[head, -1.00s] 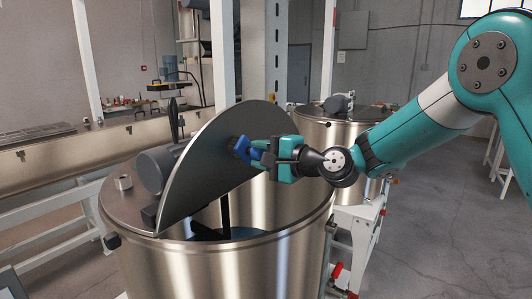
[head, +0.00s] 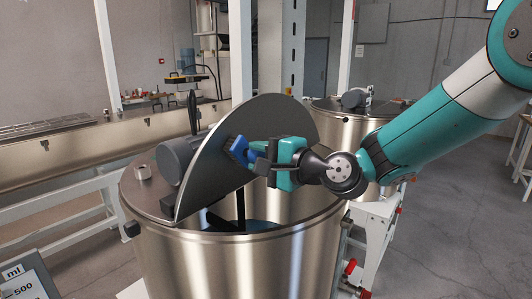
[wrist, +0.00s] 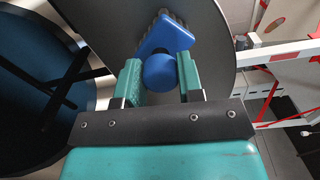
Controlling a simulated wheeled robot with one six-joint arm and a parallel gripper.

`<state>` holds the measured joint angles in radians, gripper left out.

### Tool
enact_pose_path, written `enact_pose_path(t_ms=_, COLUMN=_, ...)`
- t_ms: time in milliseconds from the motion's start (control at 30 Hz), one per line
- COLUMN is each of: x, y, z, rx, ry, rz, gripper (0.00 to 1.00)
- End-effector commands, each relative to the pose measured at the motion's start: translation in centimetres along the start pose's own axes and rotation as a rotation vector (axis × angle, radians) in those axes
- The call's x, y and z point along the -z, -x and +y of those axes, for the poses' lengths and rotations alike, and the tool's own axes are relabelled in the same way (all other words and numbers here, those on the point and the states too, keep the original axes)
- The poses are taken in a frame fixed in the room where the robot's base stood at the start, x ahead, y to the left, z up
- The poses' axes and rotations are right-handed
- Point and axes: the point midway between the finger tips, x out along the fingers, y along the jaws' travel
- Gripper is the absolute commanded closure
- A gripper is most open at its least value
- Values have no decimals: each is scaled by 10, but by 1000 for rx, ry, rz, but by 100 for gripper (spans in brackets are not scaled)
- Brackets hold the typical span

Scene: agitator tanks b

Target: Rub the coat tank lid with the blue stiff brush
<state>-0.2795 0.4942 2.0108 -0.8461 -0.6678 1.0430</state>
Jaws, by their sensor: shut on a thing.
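The coat tank lid (head: 217,172) is a dark half-disc raised steeply over the steel tank (head: 220,266). My gripper (head: 262,161) is shut on the blue stiff brush (head: 238,150) in front of the lid's face. In the wrist view my gripper (wrist: 160,82) has its fingers on either side of the rounded blue handle. The brush head (wrist: 166,35) also shows there, its bristles toward the lid (wrist: 115,25). The bristles look to be at the lid's surface, but I cannot tell how firmly they touch.
A grey motor (head: 180,158) sits behind the raised lid on the fixed half of the tank top. The tank's front half is open, with a dark agitator inside. A second steel tank (head: 335,132) stands behind at right. A scale display (head: 25,280) is at lower left.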

Motion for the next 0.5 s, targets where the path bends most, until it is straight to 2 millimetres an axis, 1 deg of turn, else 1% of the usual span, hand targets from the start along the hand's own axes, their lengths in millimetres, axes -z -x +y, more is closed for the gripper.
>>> enact_pose_path(t_ms=33, x=-6, y=0, z=-1, rx=1, ry=1, rz=-2, gripper=96)
enact_pose_path(t_ms=167, x=-13, y=1, z=0, rx=1, ry=1, rz=0, gripper=96)
enact_pose_path(t_ms=500, x=-13, y=3, z=2, rx=1, ry=1, rz=2, gripper=96)
